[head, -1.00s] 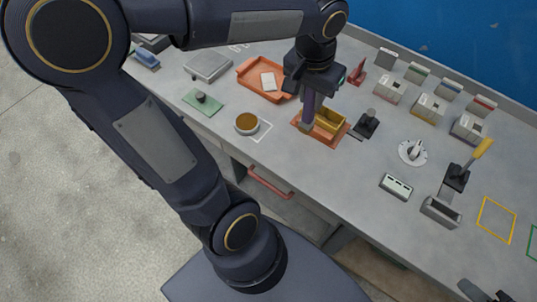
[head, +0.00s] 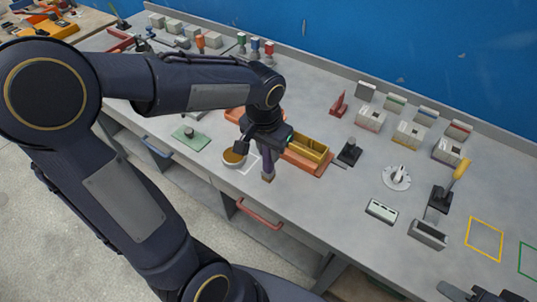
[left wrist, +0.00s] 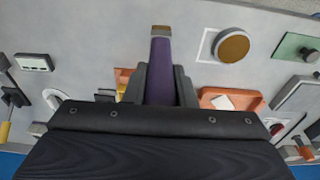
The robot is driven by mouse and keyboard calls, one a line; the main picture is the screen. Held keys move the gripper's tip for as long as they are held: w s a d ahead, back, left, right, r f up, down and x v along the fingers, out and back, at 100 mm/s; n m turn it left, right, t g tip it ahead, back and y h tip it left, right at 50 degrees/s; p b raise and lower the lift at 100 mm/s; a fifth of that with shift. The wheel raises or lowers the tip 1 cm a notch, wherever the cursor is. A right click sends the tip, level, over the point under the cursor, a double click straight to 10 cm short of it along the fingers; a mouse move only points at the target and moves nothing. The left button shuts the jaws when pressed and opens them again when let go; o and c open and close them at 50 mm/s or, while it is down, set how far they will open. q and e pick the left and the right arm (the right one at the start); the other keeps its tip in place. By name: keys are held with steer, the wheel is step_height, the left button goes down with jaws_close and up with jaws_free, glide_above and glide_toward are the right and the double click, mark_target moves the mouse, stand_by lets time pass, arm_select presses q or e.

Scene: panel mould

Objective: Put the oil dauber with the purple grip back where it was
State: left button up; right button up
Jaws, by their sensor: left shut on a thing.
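My left gripper (head: 266,146) is shut on the oil dauber with the purple grip (head: 269,160). The dauber hangs upright, its brownish tip (head: 267,178) down, just right of the round pot. In the left wrist view the purple grip (left wrist: 160,70) sticks out between the fingers, with the tip (left wrist: 160,31) at its end. The round pot with brown contents (head: 234,158) stands beside a white outlined square (head: 249,166). It also shows in the left wrist view (left wrist: 233,46). My right gripper (head: 478,293) is partly in view at the bottom right, its fingers apart and empty.
A green plate with a black knob (head: 191,138) lies left of the pot. A black-handled tool (head: 349,152) and a white dial (head: 397,177) stand farther right. The bench front is clear.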

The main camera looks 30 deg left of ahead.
mark_target(269, 157)
arm_select(q)
steer(key=shift+w+a+f, duration=0.25)
steer(key=shift+w+f, duration=0.2)
steer(key=shift+f, duration=0.65)
steer(key=shift+w+a+f, duration=0.2)
steer(key=shift+w+f, duration=0.2)
steer(key=shift+f, duration=0.65)
steer(key=shift+w+a+f, duration=0.25)
steer(key=shift+w+f, duration=0.2)
steer(key=shift+f, duration=0.65)
steer(key=shift+f, duration=0.15)
steer(key=o, duration=1)
